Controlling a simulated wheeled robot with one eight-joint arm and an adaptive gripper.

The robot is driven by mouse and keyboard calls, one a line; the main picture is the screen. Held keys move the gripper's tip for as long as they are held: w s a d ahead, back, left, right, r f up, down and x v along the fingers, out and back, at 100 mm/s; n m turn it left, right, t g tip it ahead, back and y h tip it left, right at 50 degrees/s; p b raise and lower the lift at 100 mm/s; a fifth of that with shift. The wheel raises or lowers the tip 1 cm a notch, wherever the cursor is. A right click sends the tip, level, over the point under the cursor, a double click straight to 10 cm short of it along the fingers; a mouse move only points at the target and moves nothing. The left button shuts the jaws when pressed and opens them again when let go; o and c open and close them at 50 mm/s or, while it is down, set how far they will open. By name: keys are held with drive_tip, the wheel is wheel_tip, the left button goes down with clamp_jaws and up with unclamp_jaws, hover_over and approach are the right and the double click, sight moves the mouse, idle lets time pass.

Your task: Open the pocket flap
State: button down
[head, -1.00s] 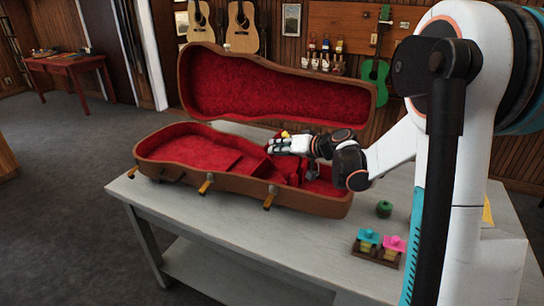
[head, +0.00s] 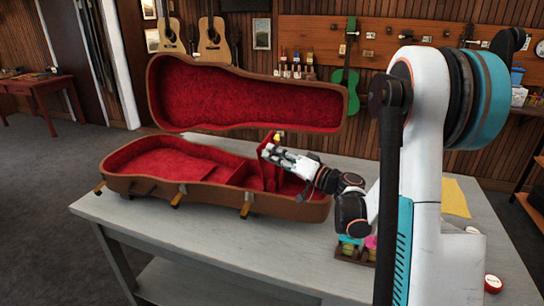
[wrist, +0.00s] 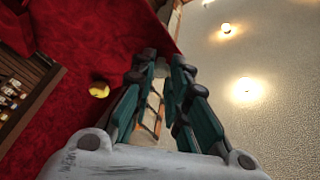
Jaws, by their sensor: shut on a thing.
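The ukulele case (head: 222,202) lies open on the table, lined in red. Its red pocket flap (head: 270,177) stands raised, close to upright, over the compartment at the case's right part. A small yellow knob (head: 277,137) shows at the flap's top; it also appears in the wrist view (wrist: 98,90), against red cloth. My gripper (head: 266,153) reaches in from the right and is shut on the flap near its upper edge. In the wrist view my gripper's fingers (wrist: 158,62) meet the red cloth; the exact contact is partly hidden.
The raised case lid (head: 245,100) stands behind the flap. A small rack with coloured pieces (head: 352,250) sits on the table (head: 215,245) below my arm. A yellow sheet (head: 454,197) lies at right. The table's front left is clear.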

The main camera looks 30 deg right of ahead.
idle(0.3)
drive_tip(key=c, duration=1.5)
unclamp_jaws()
drive_tip(key=shift+s, duration=0.1)
drive_tip(key=v, duration=1.1)
drive_tip(key=shift+s+d+f, duration=0.1)
drive_tip(key=shift+s+d, duration=0.1)
drive_tip(key=shift+s, duration=0.1)
